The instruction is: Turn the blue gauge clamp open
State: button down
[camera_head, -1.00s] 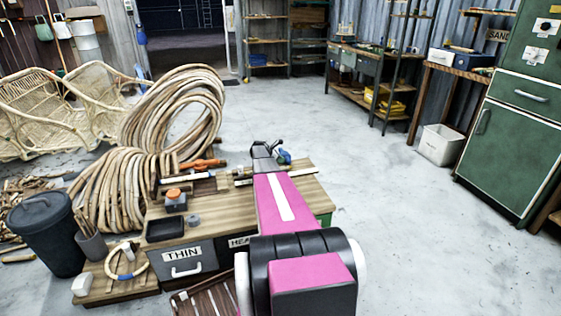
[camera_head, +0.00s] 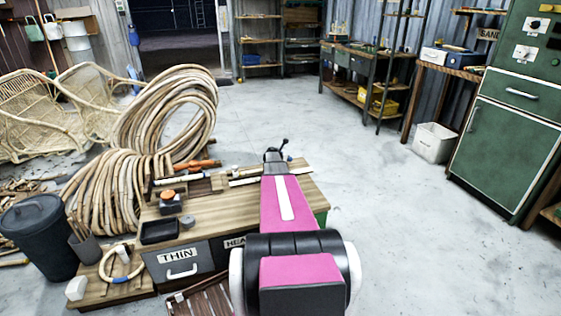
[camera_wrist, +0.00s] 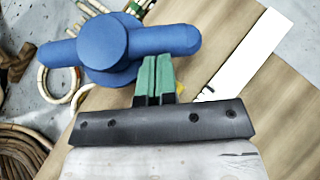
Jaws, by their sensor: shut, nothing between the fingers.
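The blue gauge clamp (camera_wrist: 102,43) fills the upper left of the wrist view. It has a round hub and a bar handle reaching out to both sides. My gripper (camera_wrist: 155,62) has its green fingers together and empty, with the tips at the lower edge of the handle's right arm, close to the hub. I cannot tell whether they touch it. In the head view my gripper (camera_head: 275,154) is over the far part of the bench, and the clamp is mostly hidden behind it.
Rattan coils (camera_head: 105,190) stand at the left. The floor right of the bench is clear.

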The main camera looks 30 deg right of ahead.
jog(key=shift+d+n+t+y, duration=0.5)
jog(key=shift+d+n+t, duration=0.15)
jog(key=shift+n, duration=0.25)
jog(key=shift+w+d, duration=0.15)
jog(key=shift+d, duration=0.45)
jog(key=shift+w+d, duration=0.15)
jog(key=shift+d, duration=0.45)
jog(key=shift+w+d, duration=0.35)
jog(key=shift+d, duration=0.3)
jog(key=shift+d, duration=0.1)
